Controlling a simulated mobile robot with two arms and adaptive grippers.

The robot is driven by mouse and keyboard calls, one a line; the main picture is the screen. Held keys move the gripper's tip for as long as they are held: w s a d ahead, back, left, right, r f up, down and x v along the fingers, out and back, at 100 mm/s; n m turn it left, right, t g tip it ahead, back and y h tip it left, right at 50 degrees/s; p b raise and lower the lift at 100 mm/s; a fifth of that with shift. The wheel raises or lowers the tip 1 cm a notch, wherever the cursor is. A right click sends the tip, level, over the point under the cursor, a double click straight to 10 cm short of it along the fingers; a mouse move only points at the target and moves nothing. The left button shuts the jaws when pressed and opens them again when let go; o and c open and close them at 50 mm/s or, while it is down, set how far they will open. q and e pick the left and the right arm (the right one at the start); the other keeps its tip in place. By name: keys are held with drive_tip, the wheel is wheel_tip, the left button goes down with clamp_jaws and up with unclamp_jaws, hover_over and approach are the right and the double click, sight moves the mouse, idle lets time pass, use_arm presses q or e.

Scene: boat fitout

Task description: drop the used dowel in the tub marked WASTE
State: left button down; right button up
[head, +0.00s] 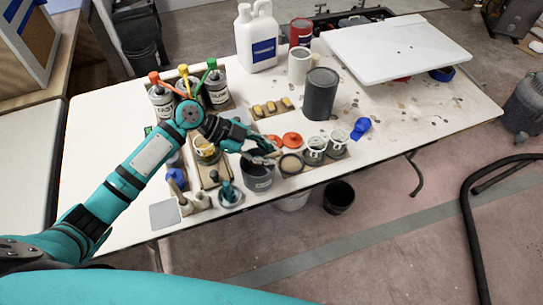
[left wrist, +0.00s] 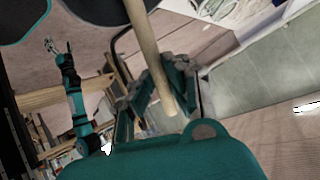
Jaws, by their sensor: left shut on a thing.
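My left gripper (head: 268,157) is above the front part of the white table, over or just beside a dark grey tub (head: 258,182). The tub's pale label is too small to read. In the left wrist view, a pale wooden dowel (left wrist: 148,52) runs between the teal fingers of my left gripper (left wrist: 163,92), which is shut on it. In the head view the dowel is hard to make out at the gripper. A small teal arm of mine, with my right gripper (left wrist: 58,46), shows at the left of the left wrist view; its jaws are too small to judge.
Beside the tub stand a tan-topped pot (head: 291,164) and pale-topped cans (head: 314,149). A tall dark grey cylinder (head: 320,94), white jug (head: 257,40) and blue item (head: 361,128) are further back. A black bucket (head: 339,197) is on the floor. The table's right side has bare room.

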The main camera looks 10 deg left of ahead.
use_arm(q)
drive_tip(key=shift+w+a+f, duration=0.1)
drive_tip(key=shift+a+f, duration=0.1)
drive_tip(key=shift+f, duration=0.1)
drive_tip(key=c, duration=1.3)
unclamp_jaws()
drive_tip(key=shift+r, duration=0.1)
drive_tip(key=v, duration=1.2)
